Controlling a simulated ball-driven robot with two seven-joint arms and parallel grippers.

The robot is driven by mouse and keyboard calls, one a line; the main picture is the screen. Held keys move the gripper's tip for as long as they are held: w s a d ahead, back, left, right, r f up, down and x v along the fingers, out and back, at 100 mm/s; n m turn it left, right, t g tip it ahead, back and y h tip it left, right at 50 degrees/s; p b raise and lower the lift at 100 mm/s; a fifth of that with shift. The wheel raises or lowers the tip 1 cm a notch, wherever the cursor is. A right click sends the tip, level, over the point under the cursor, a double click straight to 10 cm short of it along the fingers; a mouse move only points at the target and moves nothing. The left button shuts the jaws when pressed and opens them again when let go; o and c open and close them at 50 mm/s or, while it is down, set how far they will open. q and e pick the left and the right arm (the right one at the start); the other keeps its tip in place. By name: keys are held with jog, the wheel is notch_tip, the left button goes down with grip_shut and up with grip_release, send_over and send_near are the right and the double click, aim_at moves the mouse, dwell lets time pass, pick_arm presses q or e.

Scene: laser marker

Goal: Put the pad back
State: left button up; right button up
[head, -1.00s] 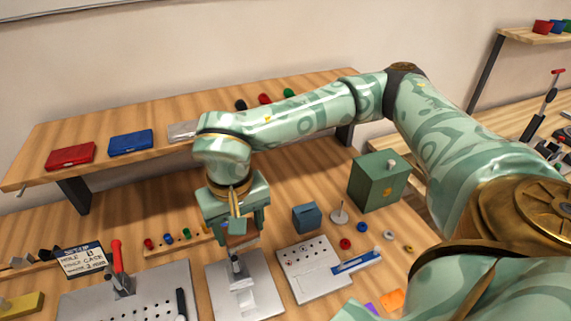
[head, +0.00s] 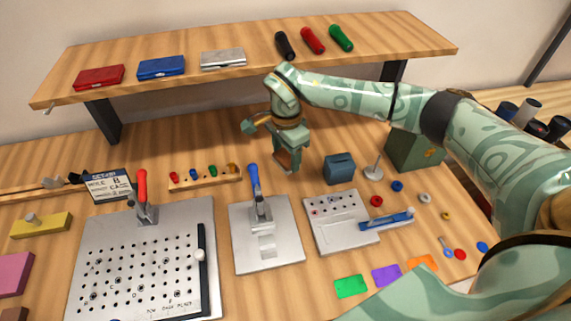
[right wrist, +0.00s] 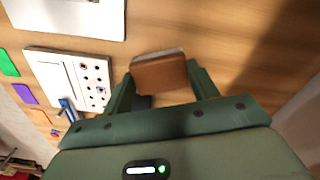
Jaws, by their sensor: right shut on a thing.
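My right gripper (head: 287,155) is shut on a brown block with a pale edge, which I take to be the pad (head: 284,160). It is over the back of the bench, right of the blue-handled clamp (head: 256,185) and left of a small blue-grey box (head: 339,168). In the right wrist view the pad (right wrist: 158,74) sits between the two fingers, with bare wood around it. I cannot tell whether the pad touches the bench. My left gripper is not in view.
The blue-handled clamp stands on a grey plate (head: 281,253). A perforated plate (head: 92,250) with a red-handled clamp lies at left. A white holed board (head: 327,232) is at right. A shelf (head: 190,82) with tins and torches overhangs the back.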

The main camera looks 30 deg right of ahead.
aim_at(286, 163)
jog(key=shift+w+d+f+b, duration=0.2)
jog(key=shift+w+f, duration=0.2)
jog(key=shift+f, duration=0.15)
jog(key=shift+w+d+f+b, duration=0.1)
jog(key=shift+w+d+f, duration=0.1)
jog(key=shift+w+f, duration=0.25)
jog(key=shift+f+b, duration=0.35)
jog(key=shift+f, duration=1.2)
jog(key=shift+s, duration=0.1)
jog(key=shift+f, duration=0.2)
jog(key=o, duration=0.9)
notch_tip(286, 163, up, 12)
jog(key=p, duration=0.2)
jog(key=shift+r+p, duration=0.25)
jog(key=shift+p, duration=0.05)
